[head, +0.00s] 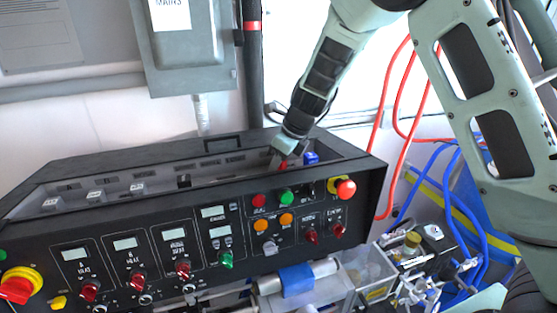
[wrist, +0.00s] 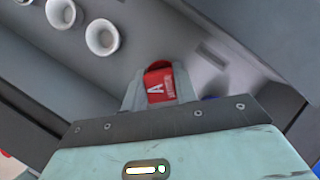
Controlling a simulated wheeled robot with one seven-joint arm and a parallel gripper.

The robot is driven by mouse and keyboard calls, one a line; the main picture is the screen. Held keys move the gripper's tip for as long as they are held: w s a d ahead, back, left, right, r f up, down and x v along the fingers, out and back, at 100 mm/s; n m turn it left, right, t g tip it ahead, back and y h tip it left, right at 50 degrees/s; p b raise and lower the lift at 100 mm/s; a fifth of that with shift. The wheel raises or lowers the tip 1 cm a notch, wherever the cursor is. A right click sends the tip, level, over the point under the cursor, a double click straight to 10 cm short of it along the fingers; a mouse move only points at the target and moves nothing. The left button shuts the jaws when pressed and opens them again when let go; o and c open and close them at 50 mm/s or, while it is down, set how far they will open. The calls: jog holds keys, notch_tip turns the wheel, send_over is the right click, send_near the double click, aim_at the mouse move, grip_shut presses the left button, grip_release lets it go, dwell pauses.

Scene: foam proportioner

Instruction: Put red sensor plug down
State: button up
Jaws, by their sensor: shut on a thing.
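The red sensor plug (wrist: 159,84) is in my gripper and shows a white letter A in the wrist view. In the head view only a small red part of the plug (head: 283,164) shows below my gripper (head: 284,151). My gripper is shut on the plug, inside the open top tray (head: 225,166) of the black control panel, towards its right end. I cannot tell whether the plug touches the tray floor. A blue plug (head: 311,158) stands in the tray just right of my gripper.
White round sockets (wrist: 102,37) show at the upper left in the wrist view. Several white-topped parts (head: 95,195) sit in the tray's left part. The panel front has knobs and a red button (head: 346,190). Red hoses (head: 392,130) hang at the right.

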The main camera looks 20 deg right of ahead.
jog(key=o, duration=1.1)
jog(key=shift+c, duration=0.2)
jog(key=b+v, duration=0.2)
jog(key=v, duration=1)
